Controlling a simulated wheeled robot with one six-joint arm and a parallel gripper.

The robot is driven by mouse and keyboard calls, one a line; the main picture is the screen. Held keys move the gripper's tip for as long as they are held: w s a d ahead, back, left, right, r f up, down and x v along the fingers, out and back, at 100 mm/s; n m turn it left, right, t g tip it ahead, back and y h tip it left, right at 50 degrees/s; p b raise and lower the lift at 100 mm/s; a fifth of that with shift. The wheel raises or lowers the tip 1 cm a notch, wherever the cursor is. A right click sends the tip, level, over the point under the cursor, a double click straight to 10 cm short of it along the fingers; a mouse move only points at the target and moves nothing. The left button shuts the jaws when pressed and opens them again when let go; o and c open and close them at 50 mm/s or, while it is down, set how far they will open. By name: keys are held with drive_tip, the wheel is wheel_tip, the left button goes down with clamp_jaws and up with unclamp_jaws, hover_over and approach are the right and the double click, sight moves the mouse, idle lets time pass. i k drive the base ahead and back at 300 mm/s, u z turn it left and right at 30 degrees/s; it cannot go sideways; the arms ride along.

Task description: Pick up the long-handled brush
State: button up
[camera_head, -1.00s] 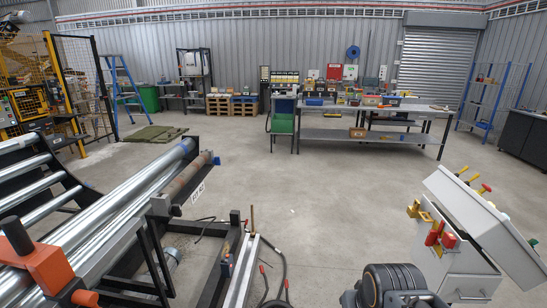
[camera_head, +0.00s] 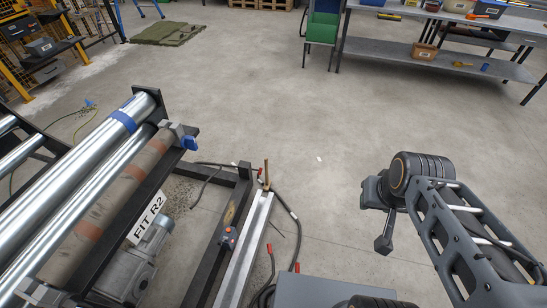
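I cannot make out a long-handled brush for certain in this view. A thin brown upright stick (camera_head: 266,173) stands at the far end of a pale metal rail, beside the black frame on the floor; I cannot tell whether it is part of a brush. My arm shows at the right, with a dark round joint and a slotted dark link. My gripper is not clearly in view, so its state does not show.
A roller machine (camera_head: 90,165) with a "FIT R2" plate (camera_head: 147,216) fills the left. A black floor frame (camera_head: 222,228) and dark cables (camera_head: 287,212) lie in front. A workbench (camera_head: 440,57) with bins and tools stands at the upper right. The middle floor is clear.

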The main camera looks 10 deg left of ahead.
sight(266, 188)
drive_tip(key=i, duration=2.15)
drive_tip(key=u, duration=3.05)
